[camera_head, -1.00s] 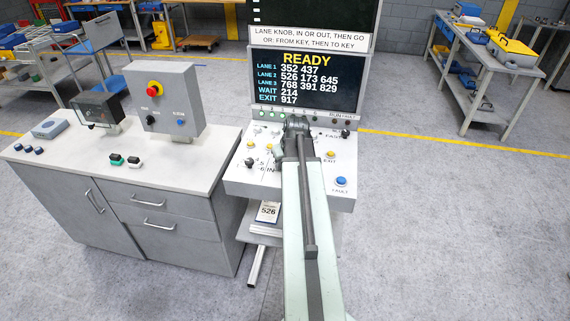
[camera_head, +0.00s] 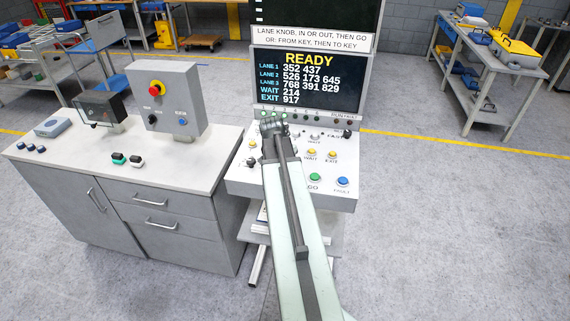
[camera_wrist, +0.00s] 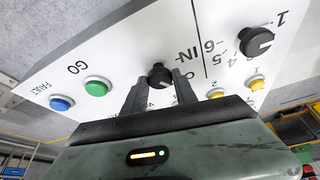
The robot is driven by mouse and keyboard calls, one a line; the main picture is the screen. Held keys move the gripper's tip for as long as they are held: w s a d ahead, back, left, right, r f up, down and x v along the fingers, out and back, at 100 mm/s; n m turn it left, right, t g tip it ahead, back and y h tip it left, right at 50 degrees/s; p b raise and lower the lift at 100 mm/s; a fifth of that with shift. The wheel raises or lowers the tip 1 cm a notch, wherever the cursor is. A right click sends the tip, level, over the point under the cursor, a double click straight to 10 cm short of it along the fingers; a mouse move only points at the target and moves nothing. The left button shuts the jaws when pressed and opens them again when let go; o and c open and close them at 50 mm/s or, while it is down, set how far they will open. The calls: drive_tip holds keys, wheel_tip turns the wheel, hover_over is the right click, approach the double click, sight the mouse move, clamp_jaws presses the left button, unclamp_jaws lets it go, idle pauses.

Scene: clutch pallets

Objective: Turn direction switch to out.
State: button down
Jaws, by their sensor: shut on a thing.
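The direction switch (camera_wrist: 160,76) is a black round knob on the white sloped panel, beside the printed word IN in the wrist view. My gripper (camera_wrist: 160,88) has one finger on each side of this knob and is shut on it. A pale mark shows on the knob, but I cannot tell exactly which setting it points to. In the head view my gripper (camera_head: 272,128) is over the left part of the control panel (camera_head: 240,179), and my arm hides the switch there. The OUT label is not readable.
In the wrist view the lane knob (camera_wrist: 256,42) is to the right of the switch. The green GO button (camera_wrist: 96,87) and blue FAULT button (camera_wrist: 62,103) are to the left. Yellow buttons (camera_wrist: 216,93) lie close to my gripper. The display (camera_head: 308,80) reads READY.

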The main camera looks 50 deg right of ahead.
drive_tip(key=shift+m, duration=0.4)
drive_tip(key=c, duration=1)
unclamp_jaws()
drive_tip(key=shift+r, duration=0.15)
drive_tip(key=w+p+v, duration=0.1)
drive_tip(key=p+v, duration=0.6)
drive_tip(key=shift+s+a+r, duration=0.2)
drive_tip(key=shift+s+a, duration=0.05)
drive_tip(key=shift+s, duration=0.1)
